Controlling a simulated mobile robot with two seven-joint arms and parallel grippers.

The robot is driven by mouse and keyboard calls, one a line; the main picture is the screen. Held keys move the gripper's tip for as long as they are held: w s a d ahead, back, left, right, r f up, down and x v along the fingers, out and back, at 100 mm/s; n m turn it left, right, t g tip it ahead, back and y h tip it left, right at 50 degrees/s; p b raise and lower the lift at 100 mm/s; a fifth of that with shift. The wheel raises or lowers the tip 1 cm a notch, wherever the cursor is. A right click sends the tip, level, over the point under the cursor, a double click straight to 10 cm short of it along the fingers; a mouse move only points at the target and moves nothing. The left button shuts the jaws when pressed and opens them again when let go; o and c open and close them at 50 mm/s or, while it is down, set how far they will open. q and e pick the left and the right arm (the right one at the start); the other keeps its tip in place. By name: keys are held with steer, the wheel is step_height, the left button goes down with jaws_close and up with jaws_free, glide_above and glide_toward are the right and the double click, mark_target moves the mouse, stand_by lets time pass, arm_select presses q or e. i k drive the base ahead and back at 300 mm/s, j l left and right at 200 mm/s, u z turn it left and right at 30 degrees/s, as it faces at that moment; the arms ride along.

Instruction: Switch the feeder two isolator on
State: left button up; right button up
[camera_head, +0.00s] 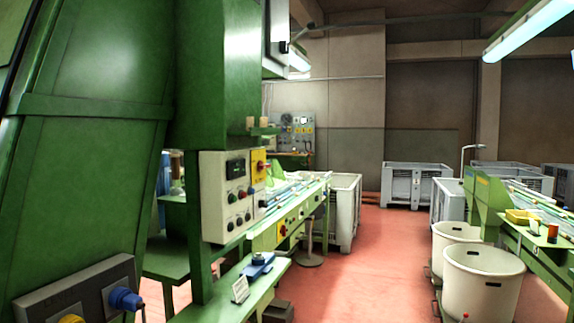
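No switch in view carries a label that I can read as feeder two. A cream control box (216,214) on the green machine has a dark display, several small knobs and buttons. At its right side is a yellow plate with a red rotary switch (259,167). A second yellow plate with a red switch (282,230) sits lower, on the green conveyor's side. The on or off position of either switch is too small to tell. Neither of my grippers is in view.
A large green machine (95,150) fills the left. A grey plate (85,285) with blue and yellow fittings is at lower left. White tubs (480,285) and a green conveyor (545,250) line the right. Red floor (360,270) is open between; grey crates (415,185) stand behind.

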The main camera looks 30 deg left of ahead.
mark_target(261, 166)
steer(key=i+u, duration=0.2)
steer(key=i, duration=0.2)
steer(key=i+l+u, duration=0.15)
steer(key=i, duration=0.25)
steer(key=i+l+u, duration=0.2)
steer(key=i, duration=0.2)
